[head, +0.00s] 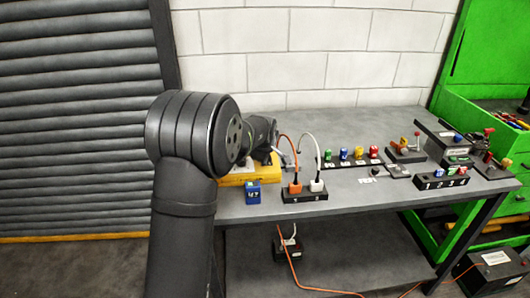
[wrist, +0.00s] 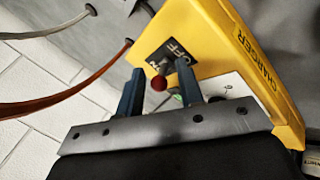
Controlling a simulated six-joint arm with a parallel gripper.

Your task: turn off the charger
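A red knob (wrist: 159,84) shows in front of the plate. My gripper (wrist: 160,64) is open, with one blue-grey finger on each side of the knob and a gap visible. I cannot tell which way the switch is set. In the head view, my arm hides the fingers and the switch.
An orange and a white cable run from a black socket block (head: 304,195) toward the charger. A blue block (head: 253,192) stands at the table's front edge. Several coloured switches line the back right of the table (head: 350,207). The white brick wall (head: 310,50) is behind.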

